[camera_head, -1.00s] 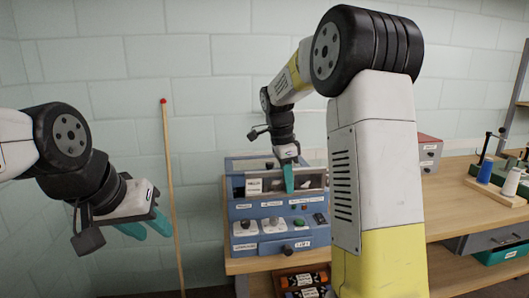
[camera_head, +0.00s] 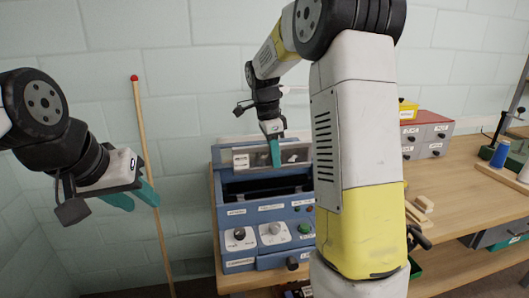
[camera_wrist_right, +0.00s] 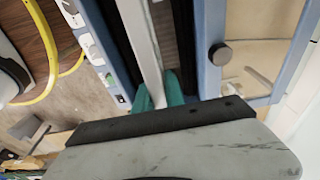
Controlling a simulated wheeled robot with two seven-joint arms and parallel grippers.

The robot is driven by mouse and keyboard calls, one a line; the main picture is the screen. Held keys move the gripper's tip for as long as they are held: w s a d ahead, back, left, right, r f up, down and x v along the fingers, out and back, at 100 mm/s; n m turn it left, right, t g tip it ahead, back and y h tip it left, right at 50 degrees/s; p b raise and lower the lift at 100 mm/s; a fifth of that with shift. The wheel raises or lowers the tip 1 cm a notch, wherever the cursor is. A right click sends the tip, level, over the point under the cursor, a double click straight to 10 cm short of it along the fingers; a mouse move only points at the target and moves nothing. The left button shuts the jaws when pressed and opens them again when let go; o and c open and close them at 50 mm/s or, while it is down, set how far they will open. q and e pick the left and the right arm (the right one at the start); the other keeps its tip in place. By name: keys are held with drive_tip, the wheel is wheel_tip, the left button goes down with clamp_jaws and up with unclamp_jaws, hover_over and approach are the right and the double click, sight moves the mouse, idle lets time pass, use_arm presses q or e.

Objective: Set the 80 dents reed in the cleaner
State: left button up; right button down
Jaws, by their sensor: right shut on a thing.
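The blue cleaner (camera_head: 228,222) stands on the wooden bench, left of centre. Its windowed lid (camera_head: 242,160) is raised at the back, baring a dark trough (camera_head: 262,187). My right gripper (camera_head: 275,153) points down at the lid. In the right wrist view its teal fingertips (camera_wrist_right: 160,92) close on a pale bar (camera_wrist_right: 142,38), which looks like part of the lid; the exact contact is unclear. My left gripper (camera_head: 133,197) is open and empty, left of the cleaner. I cannot make out the 80 dents reed.
A red-topped drawer box (camera_head: 425,135) and a blue spool (camera_head: 499,154) stand on the bench at right. Small wooden pieces (camera_head: 421,205) lie nearer. A red-tipped pole (camera_head: 150,160) leans on the wall. My right arm hides the cleaner's right end.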

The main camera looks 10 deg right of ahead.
drive_tip(key=shift+f, duration=6.25)
drive_tip(key=shift+f, duration=0.5)
drive_tip(key=c, duration=1.3)
unclamp_jaws()
